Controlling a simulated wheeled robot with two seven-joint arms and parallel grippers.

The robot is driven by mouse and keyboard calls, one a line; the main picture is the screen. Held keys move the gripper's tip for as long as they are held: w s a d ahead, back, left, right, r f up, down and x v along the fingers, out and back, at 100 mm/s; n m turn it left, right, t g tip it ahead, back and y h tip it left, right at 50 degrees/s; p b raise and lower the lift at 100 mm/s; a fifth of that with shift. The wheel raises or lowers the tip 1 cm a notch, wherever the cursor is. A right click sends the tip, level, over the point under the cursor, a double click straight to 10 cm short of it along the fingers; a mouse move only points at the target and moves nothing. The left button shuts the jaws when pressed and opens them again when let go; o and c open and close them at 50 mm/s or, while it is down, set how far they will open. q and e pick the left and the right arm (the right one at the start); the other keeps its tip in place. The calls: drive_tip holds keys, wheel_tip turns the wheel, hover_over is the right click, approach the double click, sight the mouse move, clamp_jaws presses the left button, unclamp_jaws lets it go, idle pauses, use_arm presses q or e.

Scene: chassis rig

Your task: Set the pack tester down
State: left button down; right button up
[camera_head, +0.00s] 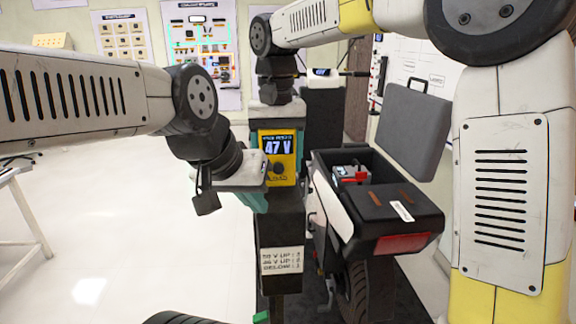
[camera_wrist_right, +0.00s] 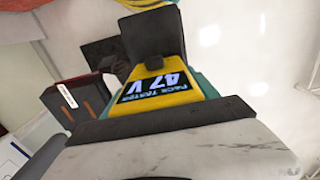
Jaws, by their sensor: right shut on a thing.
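The yellow pack tester (camera_head: 279,150) reads 47 V on its dark screen in the head view. It also shows close up in the right wrist view (camera_wrist_right: 168,92). My right gripper (camera_head: 277,122) is above it, shut on it. The tester is upright over the dark post (camera_head: 280,222); I cannot tell whether its base touches the post. My left gripper (camera_head: 262,198) is low beside the tester, its fingers partly hidden, so its opening is unclear.
A white label on the post (camera_head: 282,261) lists voltage bands and numbers. To the right is a two-wheeled vehicle with an open black compartment (camera_head: 375,205) and a raised grey lid (camera_head: 402,130). Pale floor (camera_head: 110,225) is clear at left.

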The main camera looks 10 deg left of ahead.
drive_tip(key=shift+f, duration=0.65)
drive_tip(key=shift+f, duration=0.1)
drive_tip(key=o, duration=1.7)
drive_tip(key=shift+f, duration=0.1)
